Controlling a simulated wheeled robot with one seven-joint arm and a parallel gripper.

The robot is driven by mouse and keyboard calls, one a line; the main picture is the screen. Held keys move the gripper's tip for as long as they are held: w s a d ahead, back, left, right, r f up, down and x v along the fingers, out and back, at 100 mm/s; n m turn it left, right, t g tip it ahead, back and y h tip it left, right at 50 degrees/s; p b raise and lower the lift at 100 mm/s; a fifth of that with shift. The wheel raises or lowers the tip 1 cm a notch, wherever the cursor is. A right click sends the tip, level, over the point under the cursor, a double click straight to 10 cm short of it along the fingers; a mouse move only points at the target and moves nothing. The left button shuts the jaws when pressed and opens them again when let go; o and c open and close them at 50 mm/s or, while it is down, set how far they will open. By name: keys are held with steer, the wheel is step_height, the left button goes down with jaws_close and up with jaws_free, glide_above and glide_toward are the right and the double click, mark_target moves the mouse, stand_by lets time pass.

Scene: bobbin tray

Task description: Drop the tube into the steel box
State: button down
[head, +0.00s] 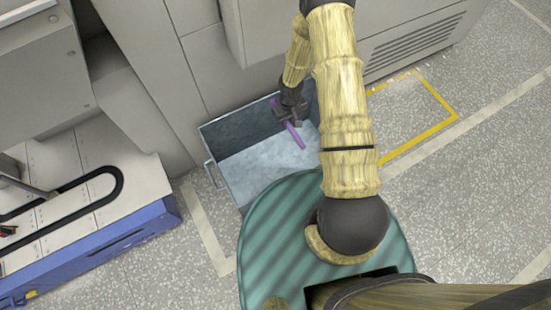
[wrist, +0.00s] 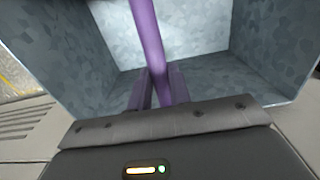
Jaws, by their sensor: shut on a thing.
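The purple tube (head: 298,135) is held in my gripper (head: 290,114), over the steel box in the head view. In the wrist view the tube (wrist: 149,40) runs up from between the two dark fingers of my gripper (wrist: 158,88), which is shut on it. The steel box (head: 240,172) is an open grey metal bin on the floor, with a handle on its left side. In the wrist view its walls (wrist: 272,50) surround the tube. The box floor shows bare where visible; my arm and the green round base hide its right and near parts.
Grey machine cabinets (head: 150,70) stand behind and left of the box. A blue-edged bench (head: 110,240) with a black looped track is at the left. Yellow tape (head: 440,123) marks the speckled floor at the right, where there is free room.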

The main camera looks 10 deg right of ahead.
step_height(320, 180, down, 6)
steer(key=b, duration=0.4)
steer(key=shift+r, duration=0.1)
steer(key=c, duration=1.2)
jaws_free()
step_height(320, 180, up, 17)
steer(key=p, duration=0.4)
steer(key=shift+r+p, duration=0.2)
steer(key=shift+p, duration=0.15)
